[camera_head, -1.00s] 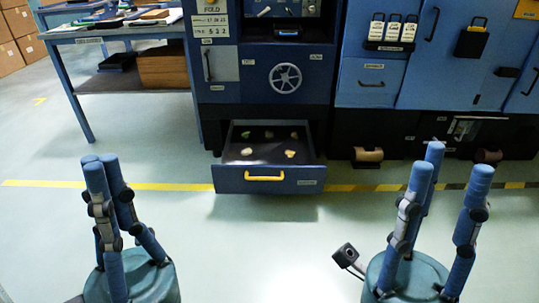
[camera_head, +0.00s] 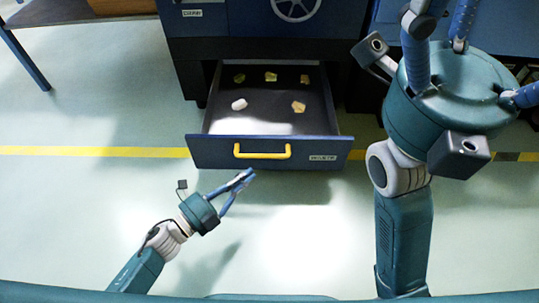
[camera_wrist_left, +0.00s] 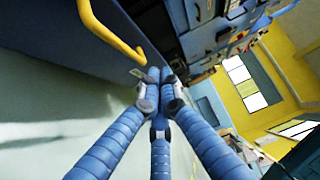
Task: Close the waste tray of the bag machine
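The waste tray (camera_head: 320,150) is a dark blue drawer, pulled out from the bottom of the bag machine (camera_head: 240,25) in the head view. Its front has a yellow handle (camera_head: 262,150), which also shows at upper left in the wrist view (camera_wrist_left: 108,30). Several small scraps lie inside. My left gripper (camera_head: 248,175) is in front of and below the handle, apart from it in the head view. Its fingers converge at the tips and hold nothing. My right gripper (camera_head: 465,45) is at upper right, fingers spread and empty, its tips partly out of frame.
A table leg (camera_head: 25,60) and a brown box (camera_head: 122,6) are at upper left. A yellow floor line (camera_head: 90,151) runs level with the tray front. The floor left of the tray is clear. My right arm occupies the right side.

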